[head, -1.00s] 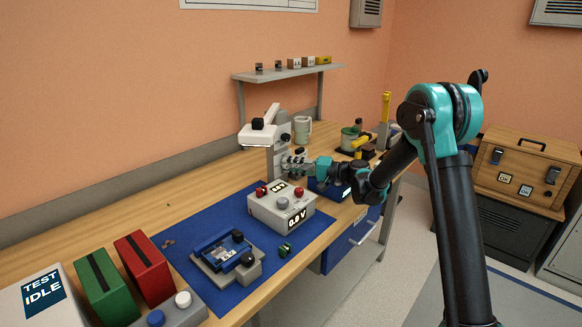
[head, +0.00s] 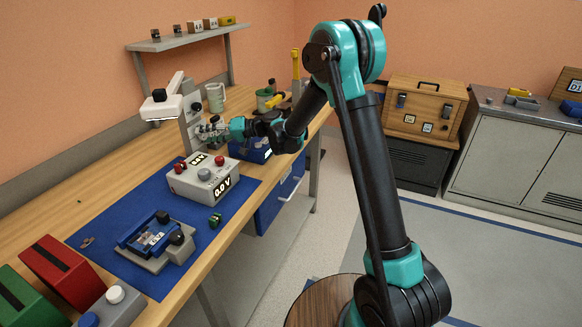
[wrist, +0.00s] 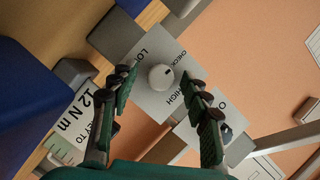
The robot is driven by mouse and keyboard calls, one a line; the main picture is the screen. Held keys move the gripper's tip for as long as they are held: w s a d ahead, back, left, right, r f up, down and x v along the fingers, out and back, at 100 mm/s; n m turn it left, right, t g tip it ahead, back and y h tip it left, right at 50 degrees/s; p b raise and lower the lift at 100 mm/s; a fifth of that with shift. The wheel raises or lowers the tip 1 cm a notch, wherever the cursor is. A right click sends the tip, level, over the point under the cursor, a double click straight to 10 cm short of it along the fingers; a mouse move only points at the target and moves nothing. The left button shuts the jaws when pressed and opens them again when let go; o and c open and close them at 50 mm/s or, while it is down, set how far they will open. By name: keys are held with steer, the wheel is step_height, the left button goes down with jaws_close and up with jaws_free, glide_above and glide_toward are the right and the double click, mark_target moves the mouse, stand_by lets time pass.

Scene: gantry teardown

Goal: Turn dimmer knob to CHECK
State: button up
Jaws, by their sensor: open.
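The dimmer knob (wrist: 160,77) is a round pale knob on a grey plate (wrist: 150,103) marked LOW, CHECK and HIGH. A small dark mark on the knob faces roughly the CHECK side; the exact setting is hard to tell. My gripper (wrist: 161,86) is open, with one green-padded finger on each side of the knob in the wrist view. Gaps show between the fingers and the knob, and how far the tips stand from the plate is unclear. In the head view my gripper (head: 214,131) is at the bench lamp's stand (head: 190,122), and the knob is not distinguishable.
A blue block (head: 250,149) sits beneath the wrist. The lamp head (head: 162,105) overhangs on the left. Floor to the right is open.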

steer(key=n, duration=0.1)
steer(key=n+t+h, duration=0.1)
steer(key=n, duration=0.1)
steer(key=shift+s+r+n+h, duration=0.15)
steer(key=shift+s+n+h, duration=0.05)
steer(key=shift+n+h, duration=0.1)
steer(key=shift+s+a+n+t+h, duration=0.1)
steer(key=shift+n+t+h, duration=0.2)
steer(key=shift+n+t, duration=0.7)
steer(key=n+t+h, duration=0.1)
steer(key=n+t, duration=0.1)
steer(key=n, duration=0.1)
steer(key=shift+s+a+n, duration=0.1)
steer(key=shift+s+n, duration=0.05)
steer(key=shift+n, duration=0.15)
steer(key=shift+s+d+r+n+t+h, duration=0.15)
steer(key=shift+d+n+t+h, duration=0.15)
steer(key=shift+n+t, duration=0.15)
steer(key=v, duration=1.7)
steer(key=s+d+f+m+h, duration=0.2)
steer(key=d+f, duration=0.3)
steer(key=d, duration=0.3)
steer(key=s+d+f+m+h, duration=0.3)
steer(key=s+d+f+m, duration=0.1)
steer(key=d, duration=0.5)
steer(key=shift+s+f+g, duration=0.15)
steer(key=shift+f+g, duration=0.2)
steer(key=shift+f, duration=0.05)
steer(key=shift+d, duration=0.1)
